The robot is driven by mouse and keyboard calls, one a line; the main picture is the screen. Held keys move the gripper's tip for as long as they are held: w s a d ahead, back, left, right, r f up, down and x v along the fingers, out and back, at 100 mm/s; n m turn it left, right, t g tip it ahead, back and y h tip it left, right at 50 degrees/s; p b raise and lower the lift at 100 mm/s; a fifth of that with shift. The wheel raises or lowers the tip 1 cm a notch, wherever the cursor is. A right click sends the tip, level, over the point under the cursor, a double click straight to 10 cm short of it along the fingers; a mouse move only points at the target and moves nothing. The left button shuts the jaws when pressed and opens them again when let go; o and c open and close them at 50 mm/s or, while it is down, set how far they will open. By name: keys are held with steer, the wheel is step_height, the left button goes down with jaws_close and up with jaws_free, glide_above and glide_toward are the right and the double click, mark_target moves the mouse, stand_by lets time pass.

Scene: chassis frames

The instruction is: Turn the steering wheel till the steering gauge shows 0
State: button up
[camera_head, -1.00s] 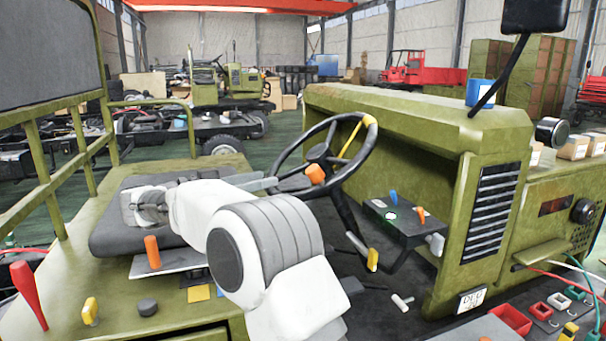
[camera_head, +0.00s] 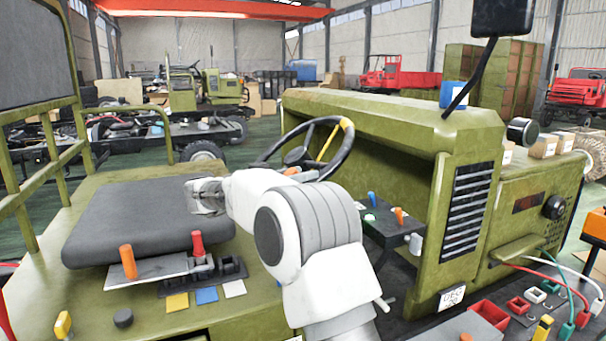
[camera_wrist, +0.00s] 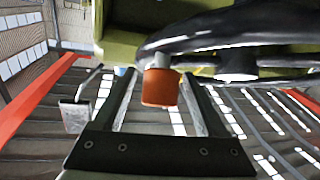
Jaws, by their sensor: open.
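The steering wheel (camera_head: 345,155) has a dark rim with a yellow mark at the upper right and one yellow spoke. Its orange knob (camera_head: 292,171) sits on the near side, partly hidden by my arm. In the wrist view the orange knob (camera_wrist: 160,87) hangs from the dark wheel rim (camera_wrist: 205,38). My gripper (camera_wrist: 160,74) is open there, with the knob between its two fingers and gaps visible on both sides.
A black seat (camera_head: 130,220) lies left of my arm. A console with coloured levers (camera_head: 390,230) stands right of the wheel, near my arm. An orange lever (camera_head: 128,262) and a red lever (camera_head: 197,243) stand on the near deck. The olive hood (camera_head: 370,115) is behind the wheel.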

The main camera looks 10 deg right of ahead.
steer(key=shift+w+d, duration=0.25)
steer(key=shift+d, duration=0.35)
jaws_close()
steer(key=shift+a+f, duration=0.15)
stand_by(0.9)
